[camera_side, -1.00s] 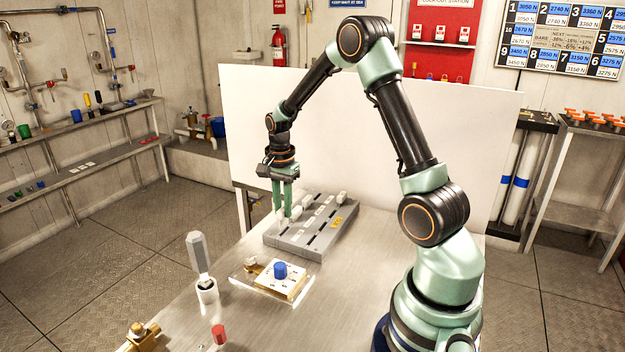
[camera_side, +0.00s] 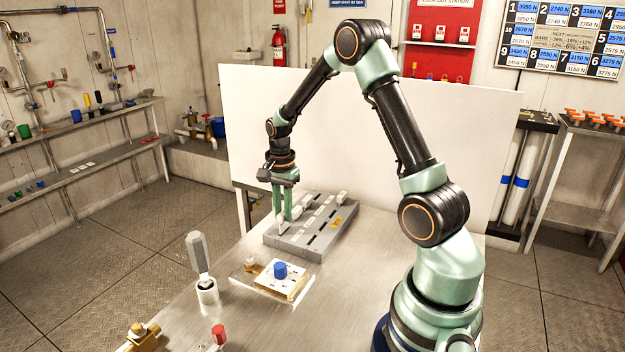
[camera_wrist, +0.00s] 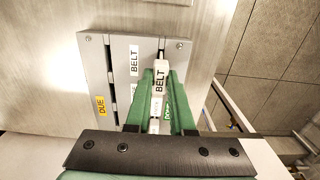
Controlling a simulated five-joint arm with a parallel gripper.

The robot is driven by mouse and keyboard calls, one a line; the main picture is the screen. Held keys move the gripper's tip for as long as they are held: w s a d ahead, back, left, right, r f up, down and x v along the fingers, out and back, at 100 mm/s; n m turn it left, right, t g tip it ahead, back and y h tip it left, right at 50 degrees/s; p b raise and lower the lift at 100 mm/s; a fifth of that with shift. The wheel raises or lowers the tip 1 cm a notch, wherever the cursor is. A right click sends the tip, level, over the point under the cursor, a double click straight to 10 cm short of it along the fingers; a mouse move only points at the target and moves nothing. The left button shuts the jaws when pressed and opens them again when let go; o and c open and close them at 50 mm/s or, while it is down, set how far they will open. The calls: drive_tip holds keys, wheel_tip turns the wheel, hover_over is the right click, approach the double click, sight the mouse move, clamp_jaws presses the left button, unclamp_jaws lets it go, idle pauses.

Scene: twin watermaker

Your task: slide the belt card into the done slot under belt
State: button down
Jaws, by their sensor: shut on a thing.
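My gripper (camera_wrist: 164,98) is shut on the white belt card (camera_wrist: 158,84), whose BELT lettering shows between the green fingers in the wrist view. In the side view my gripper (camera_side: 285,217) points down at the left part of the grey slotted board (camera_side: 299,243). A printed white BELT label (camera_wrist: 134,59) lies on the board just left of the fingers. A dark slot end shows above the card, in line with it. I cannot tell whether the card's lower edge sits in that slot. The fingers hide the lower part of the slot column.
A yellow DUE label (camera_wrist: 101,106) marks the board's other slot column. Other white cards stand on the board, one at its far end (camera_side: 342,197).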

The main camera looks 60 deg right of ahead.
sight(283, 212)
drive_tip(key=shift+f, duration=1.25)
drive_tip(key=c, duration=0.7)
unclamp_jaws()
wheel_tip(283, 212, up, 12)
drive_tip(key=shift+f, duration=0.2)
drive_tip(key=shift+r, duration=0.25)
